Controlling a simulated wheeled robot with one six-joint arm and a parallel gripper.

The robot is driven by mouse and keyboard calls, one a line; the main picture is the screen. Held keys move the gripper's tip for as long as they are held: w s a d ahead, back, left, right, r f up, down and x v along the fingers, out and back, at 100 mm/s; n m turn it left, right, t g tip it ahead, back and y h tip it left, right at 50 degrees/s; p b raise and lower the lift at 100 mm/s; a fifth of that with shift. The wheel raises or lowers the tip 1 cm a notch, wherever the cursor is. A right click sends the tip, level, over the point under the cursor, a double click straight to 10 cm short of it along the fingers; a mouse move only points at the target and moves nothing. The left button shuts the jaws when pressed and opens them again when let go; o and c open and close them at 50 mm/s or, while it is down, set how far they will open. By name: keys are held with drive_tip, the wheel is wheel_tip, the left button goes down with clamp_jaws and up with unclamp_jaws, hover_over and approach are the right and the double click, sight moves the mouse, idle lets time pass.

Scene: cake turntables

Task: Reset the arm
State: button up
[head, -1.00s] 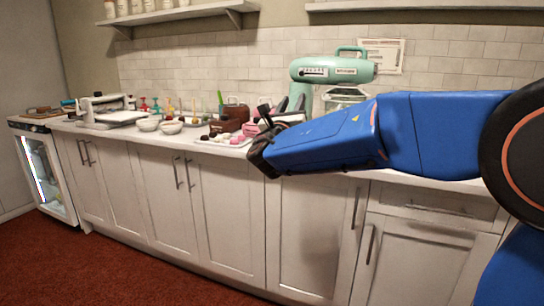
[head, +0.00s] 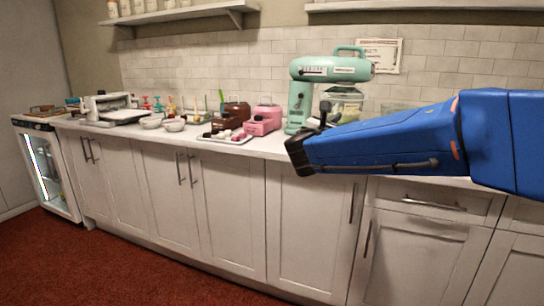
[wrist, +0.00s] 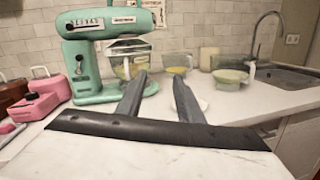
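My blue arm reaches in from the right in the head view, in front of the counter. My gripper shows in the wrist view (wrist: 158,95) with its two dark fingers apart and nothing between them. It is open above the white counter (wrist: 120,160), facing the green stand mixer (wrist: 85,60). In the head view the gripper end (head: 305,150) is dark, and its fingers are hard to make out there.
Pink (head: 262,120) and brown (head: 232,115) machines and a tray of small items (head: 225,139) stand left of the mixer. Glass bowls (wrist: 230,77) and a sink (wrist: 285,77) lie to the right. The red floor (head: 120,260) is clear.

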drive_tip(key=s+d+f+m+g+y, duration=0.1)
drive_tip(key=s+d+f+m+g, duration=0.3)
drive_tip(key=s+d+f+m, duration=0.45)
drive_tip(key=s+d+f+m+g+y, duration=0.1)
drive_tip(key=s+d+f+m+g, duration=0.45)
drive_tip(key=s, duration=0.55)
drive_tip(key=s+a+f+m+y, duration=0.3)
drive_tip(key=s+f+m, duration=0.3)
drive_tip(key=s+f, duration=0.2)
drive_tip(key=s+a+f+m+g+y, duration=0.1)
drive_tip(key=s+a+f+m+y, duration=0.2)
drive_tip(key=s, duration=0.9)
wheel_tip(320, 180, down, 5)
drive_tip(key=m+y, duration=0.2)
drive_tip(key=m, duration=0.1)
drive_tip(key=shift+s+a+r+m+y, duration=0.15)
drive_tip(key=shift+s+a+m+y, duration=0.15)
drive_tip(key=shift+s+a+m, duration=0.1)
drive_tip(key=shift+d+g, duration=0.1)
drive_tip(key=shift+g, duration=0.15)
